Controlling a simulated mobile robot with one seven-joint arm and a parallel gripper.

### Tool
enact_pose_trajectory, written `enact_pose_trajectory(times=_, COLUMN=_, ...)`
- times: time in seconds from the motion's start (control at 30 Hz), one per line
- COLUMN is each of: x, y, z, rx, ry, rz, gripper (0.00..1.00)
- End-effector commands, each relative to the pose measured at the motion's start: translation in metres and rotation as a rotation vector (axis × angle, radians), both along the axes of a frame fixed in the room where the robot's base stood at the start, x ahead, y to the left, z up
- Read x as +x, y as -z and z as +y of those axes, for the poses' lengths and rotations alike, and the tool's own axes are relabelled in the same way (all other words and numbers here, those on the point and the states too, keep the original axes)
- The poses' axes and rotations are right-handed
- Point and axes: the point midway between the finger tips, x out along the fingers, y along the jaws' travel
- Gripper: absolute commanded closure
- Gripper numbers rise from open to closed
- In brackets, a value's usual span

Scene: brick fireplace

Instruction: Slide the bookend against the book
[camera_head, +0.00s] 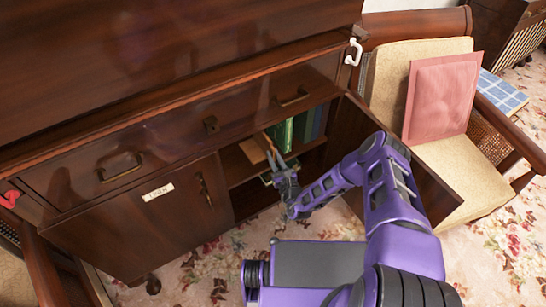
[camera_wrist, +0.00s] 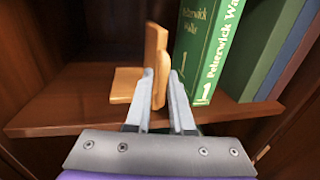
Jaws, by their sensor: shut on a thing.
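The bookend (camera_wrist: 126,84) is an orange-tan wooden L-shape on the cabinet shelf, with its upright plate standing and its foot reaching left. It also shows in the head view (camera_head: 252,151). My gripper (camera_wrist: 161,76) is shut on the upright plate, one finger on each side; in the head view my gripper (camera_head: 273,155) reaches into the open cabinet. The green book (camera_wrist: 208,48), with "Peterwick Walks" on its spine, stands upright to the right. It also shows in the head view (camera_head: 284,134). A gap lies between plate and book, with my right finger at its front.
More green and blue books (camera_wrist: 272,50) stand right of the book. The shelf (camera_wrist: 60,104) is clear left of the bookend. The open cabinet door (camera_head: 372,140) stands right of my arm. A cushioned chair (camera_head: 400,66) is beyond it.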

Motion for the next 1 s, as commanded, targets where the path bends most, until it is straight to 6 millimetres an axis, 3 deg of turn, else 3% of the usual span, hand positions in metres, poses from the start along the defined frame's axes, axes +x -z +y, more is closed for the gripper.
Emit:
enact_pose_trajectory(times=0.2, x=0.02, y=0.001, z=-0.029, rx=-0.001, ry=0.007, rz=-0.004, gripper=1.0)
enact_pose_trajectory(times=0.47, x=0.021, y=-0.001, z=-0.03, rx=0.001, ry=0.004, rz=-0.002, gripper=1.0)
enact_pose_trajectory(times=0.5, x=0.021, y=-0.001, z=-0.03, rx=0.001, ry=0.003, rz=-0.002, gripper=0.77)
enact_pose_trajectory(times=0.6, x=0.021, y=-0.001, z=-0.03, rx=0.0, ry=0.003, rz=-0.002, gripper=0.59)
enact_pose_trajectory(times=1.0, x=0.02, y=0.0, z=-0.031, rx=-0.001, ry=0.001, rz=-0.001, gripper=0.56)
